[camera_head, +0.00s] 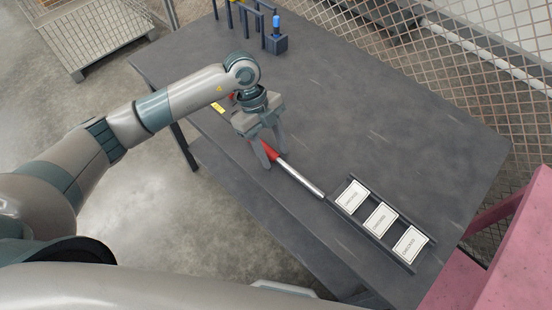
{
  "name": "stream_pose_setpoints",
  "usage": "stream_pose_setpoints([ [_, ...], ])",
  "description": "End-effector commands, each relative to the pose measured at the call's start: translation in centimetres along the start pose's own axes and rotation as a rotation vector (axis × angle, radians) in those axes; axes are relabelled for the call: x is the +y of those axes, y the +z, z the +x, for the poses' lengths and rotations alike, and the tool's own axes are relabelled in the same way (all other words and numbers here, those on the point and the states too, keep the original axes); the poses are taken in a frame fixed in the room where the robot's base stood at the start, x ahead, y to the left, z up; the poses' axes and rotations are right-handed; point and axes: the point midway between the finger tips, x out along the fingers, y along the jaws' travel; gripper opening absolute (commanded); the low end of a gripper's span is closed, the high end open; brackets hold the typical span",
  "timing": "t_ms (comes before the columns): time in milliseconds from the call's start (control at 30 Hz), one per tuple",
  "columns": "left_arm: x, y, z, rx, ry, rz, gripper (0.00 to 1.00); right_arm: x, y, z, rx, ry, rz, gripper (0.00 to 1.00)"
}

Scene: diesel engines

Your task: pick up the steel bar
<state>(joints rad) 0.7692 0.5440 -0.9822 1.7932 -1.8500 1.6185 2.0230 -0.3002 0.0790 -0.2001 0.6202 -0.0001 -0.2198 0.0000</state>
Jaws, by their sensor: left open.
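The steel bar (302,179) lies on the dark workbench (410,120) near its front edge, slanting down to the right. It has a bright silver shaft and a red part at its upper left end. My left gripper (273,160) points down over the red end, with its fingers open. One finger shows on each side of the red part. I cannot tell whether they touch it. The gripper body hides the bar's far upper left end. My right gripper is not in view.
A dark rack with several white labelled cards (380,220) sits just right of the bar. A dark block with a blue-topped piece (277,40) stands at the back. A yellow piece (217,107) lies left of the gripper. The bench's middle is clear. Wire mesh fencing (490,65) stands behind.

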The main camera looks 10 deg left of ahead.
Motion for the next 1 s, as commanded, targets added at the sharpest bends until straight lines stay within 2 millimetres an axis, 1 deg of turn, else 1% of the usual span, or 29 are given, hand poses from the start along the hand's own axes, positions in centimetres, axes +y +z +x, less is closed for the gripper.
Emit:
stream_pose_setpoints([
  [367,0.0,-0.04,-0.07,0.001,0.0,0.0,0.43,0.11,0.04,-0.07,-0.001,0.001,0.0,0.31],
  [400,0.0,-0.04,-0.07,0.001,0.0,0.0,0.38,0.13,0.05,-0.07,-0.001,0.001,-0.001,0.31],
  [467,0.0,-0.03,-0.07,0.001,0.0,0.0,0.24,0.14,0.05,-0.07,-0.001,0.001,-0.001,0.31],
  [500,0.0,-0.03,-0.07,0.001,0.0,0.0,0.14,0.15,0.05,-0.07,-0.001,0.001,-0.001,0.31],
  [567,-0.01,-0.03,-0.07,0.001,0.0,0.0,0.0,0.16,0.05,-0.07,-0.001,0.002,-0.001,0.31],
  [1000,-0.01,-0.03,-0.08,0.001,0.0,0.0,0.0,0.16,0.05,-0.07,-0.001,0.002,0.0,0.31],
])
